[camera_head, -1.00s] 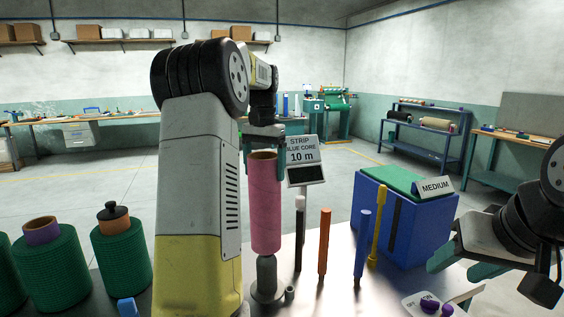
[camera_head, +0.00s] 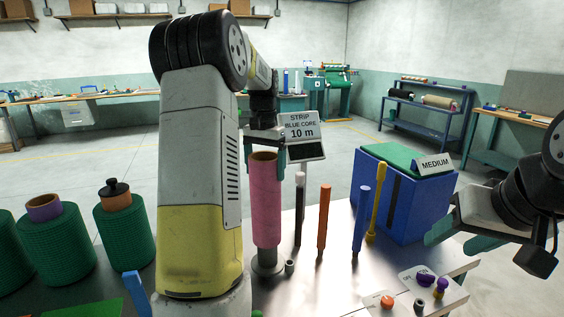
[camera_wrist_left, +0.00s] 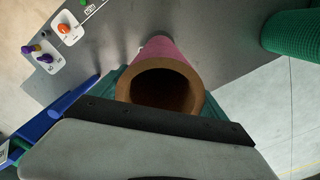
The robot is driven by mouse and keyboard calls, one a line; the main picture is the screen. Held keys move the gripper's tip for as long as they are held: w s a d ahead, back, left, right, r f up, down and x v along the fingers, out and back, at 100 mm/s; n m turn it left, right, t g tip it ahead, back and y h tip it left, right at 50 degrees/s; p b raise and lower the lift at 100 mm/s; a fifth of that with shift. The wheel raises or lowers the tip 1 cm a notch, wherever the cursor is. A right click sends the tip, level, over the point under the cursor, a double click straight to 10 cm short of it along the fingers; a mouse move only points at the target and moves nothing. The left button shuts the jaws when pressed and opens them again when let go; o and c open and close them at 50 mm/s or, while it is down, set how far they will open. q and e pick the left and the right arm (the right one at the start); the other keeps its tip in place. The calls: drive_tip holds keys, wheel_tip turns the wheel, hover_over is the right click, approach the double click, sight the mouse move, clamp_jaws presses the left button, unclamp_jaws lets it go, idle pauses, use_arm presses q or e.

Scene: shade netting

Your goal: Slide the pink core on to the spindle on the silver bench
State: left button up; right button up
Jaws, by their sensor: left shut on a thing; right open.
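The pink core (camera_head: 265,205) is an upright tube with a brown cardboard inside, above the silver bench (camera_head: 325,275). My left gripper (camera_head: 266,142) is shut on its top end; the left wrist view looks into the core's open top (camera_wrist_left: 160,88). My right gripper (camera_head: 455,238) is open and empty at the right, over the bench's right side.
Black, orange, blue and yellow rods (camera_head: 323,220) stand right of the core. A blue box with a green top (camera_head: 405,200) and a "MEDIUM" sign is behind them. Green netting rolls (camera_head: 62,245) stand left. A white plate with small knobs (camera_head: 425,285) lies front right.

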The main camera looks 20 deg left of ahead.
use_arm(q)
drive_tip(key=shift+f, duration=4.4)
drive_tip(key=o, duration=1.9)
drive_tip(key=shift+o, duration=0.2)
